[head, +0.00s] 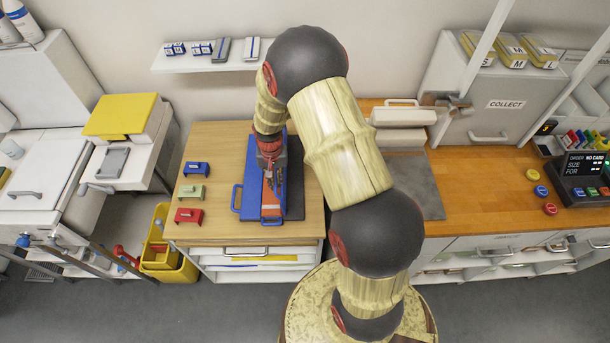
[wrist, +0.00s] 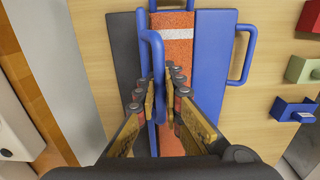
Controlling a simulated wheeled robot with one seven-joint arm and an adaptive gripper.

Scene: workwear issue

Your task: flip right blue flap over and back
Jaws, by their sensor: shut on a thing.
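An orange panel with a pale band (head: 271,206) lies on the table between blue parts. It also shows in the wrist view (wrist: 180,56). The left blue flap (head: 251,180) lies flat, its handle outward on the left; in the wrist view it is on the right (wrist: 212,70). The right blue flap shows nearly edge-on in the wrist view, with its blue handle (wrist: 153,46) raised between my fingers. My gripper (head: 271,181) is shut on this handle, above the orange panel (wrist: 160,84). My gripper and arm hide much of the flap in the head view.
A dark mat (head: 296,183) lies under the right side. Blue (head: 196,168), green (head: 191,192) and red (head: 188,215) blocks stand on the wooden table at left. A grey mat (head: 421,182) and white box (head: 403,116) are at right. A shelf (head: 211,61) hangs behind.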

